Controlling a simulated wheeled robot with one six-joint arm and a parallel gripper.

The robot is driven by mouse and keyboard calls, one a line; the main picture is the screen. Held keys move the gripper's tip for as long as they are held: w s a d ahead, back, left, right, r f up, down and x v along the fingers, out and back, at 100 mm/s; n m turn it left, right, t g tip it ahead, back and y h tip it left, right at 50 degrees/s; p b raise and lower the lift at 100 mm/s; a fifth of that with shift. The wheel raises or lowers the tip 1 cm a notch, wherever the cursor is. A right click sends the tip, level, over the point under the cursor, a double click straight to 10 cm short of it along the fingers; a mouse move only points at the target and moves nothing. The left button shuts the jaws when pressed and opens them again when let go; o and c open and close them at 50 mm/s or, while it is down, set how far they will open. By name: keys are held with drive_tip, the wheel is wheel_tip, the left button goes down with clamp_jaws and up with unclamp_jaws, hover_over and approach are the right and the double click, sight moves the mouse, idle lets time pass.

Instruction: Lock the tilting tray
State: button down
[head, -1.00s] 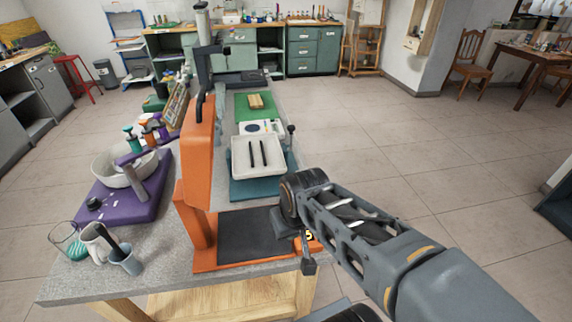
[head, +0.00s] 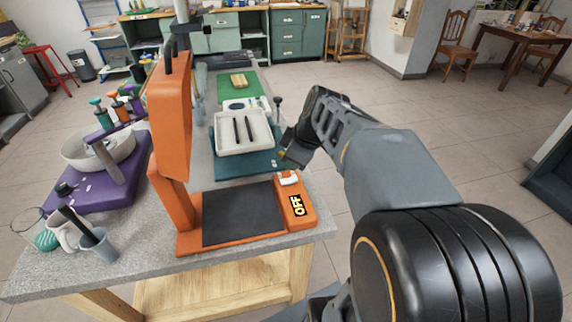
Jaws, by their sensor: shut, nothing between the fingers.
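The tilting tray (head: 225,133) is a white shallow tray with two black bars lying in it. It sits above a teal base (head: 231,168) on the grey bench. A black-knobbed lever (head: 278,106) stands upright at the tray's right side. I cannot tell whether the tray is locked. My gripper (head: 286,160) is shut and empty, at the right edge of the teal base, in front of the lever and apart from it in the picture. The fingertips are small and partly dark, hard to make out.
An orange press (head: 171,120) with a dark pad (head: 243,216) and an OFF-marked box (head: 296,206) stands in front of the tray. A purple board (head: 100,185) with a bowl is at left. A green mat (head: 243,88) lies behind.

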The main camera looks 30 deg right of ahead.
drive_tip(key=w+d+n+t+y+b, duration=0.1)
drive_tip(key=w+d+n+b, duration=0.2)
drive_tip(key=d+n, duration=0.3)
drive_tip(key=shift+w+d+t, duration=0.4)
drive_tip(key=shift+w+d, duration=0.25)
drive_tip(key=shift+d, duration=0.1)
drive_tip(key=b+x, duration=0.1)
drive_tip(key=x, duration=0.9)
drive_tip(key=shift+a+f, duration=0.15)
drive_tip(key=shift+w, duration=1.2)
drive_tip(key=shift+w+d+f, duration=0.2)
drive_tip(key=shift+w+d, duration=0.1)
drive_tip(key=shift+w, duration=0.45)
drive_tip(key=shift+d, duration=0.1)
